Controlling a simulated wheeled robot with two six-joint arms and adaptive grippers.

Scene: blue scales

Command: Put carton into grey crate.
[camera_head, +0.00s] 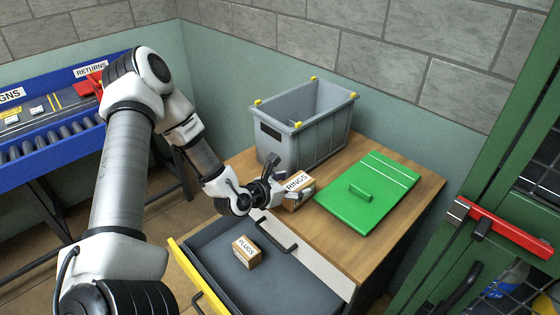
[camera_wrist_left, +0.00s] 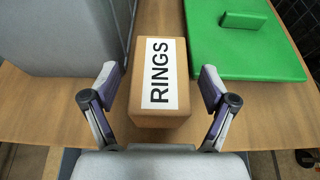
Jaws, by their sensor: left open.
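A brown carton labelled RINGS (camera_head: 299,187) stands on the wooden table, in front of the grey crate (camera_head: 320,142). The crate stands at the back left of the table with yellow corner clips; the part of its inside that I see looks empty. My left gripper (camera_head: 279,187) is open at the carton. In the left wrist view the carton (camera_wrist_left: 159,85) lies between the two spread fingers, with a gap at each side. A second carton labelled PLUGS (camera_head: 246,251) lies in the open drawer (camera_head: 209,260). My right gripper is not in view.
A green lid (camera_head: 367,192) with a handle lies flat on the table, right of the carton. The open drawer juts out at the front. A blue roller conveyor (camera_head: 50,140) stands at the left, and a green cabinet with a red latch (camera_head: 505,228) at the right.

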